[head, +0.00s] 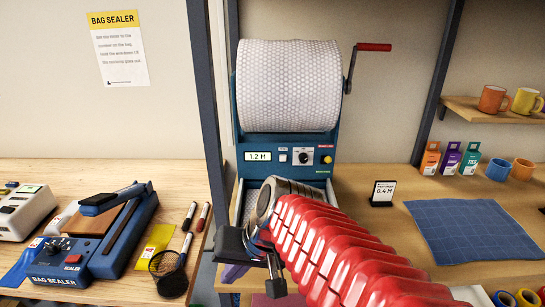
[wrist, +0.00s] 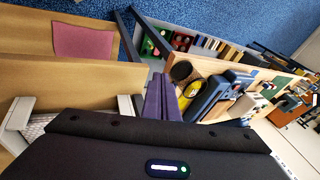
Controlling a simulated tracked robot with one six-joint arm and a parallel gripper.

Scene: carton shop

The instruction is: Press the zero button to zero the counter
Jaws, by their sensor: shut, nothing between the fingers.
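The blue dispenser (head: 239,178) holds a large roll of bubble wrap and stands at the middle in the head view. Its counter display (head: 258,156) reads 1.2 M. The panel is not visible in the wrist view.
The crank (head: 351,75) juts out at the upper right. A bag sealer (head: 65,262) stands on the left bench.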

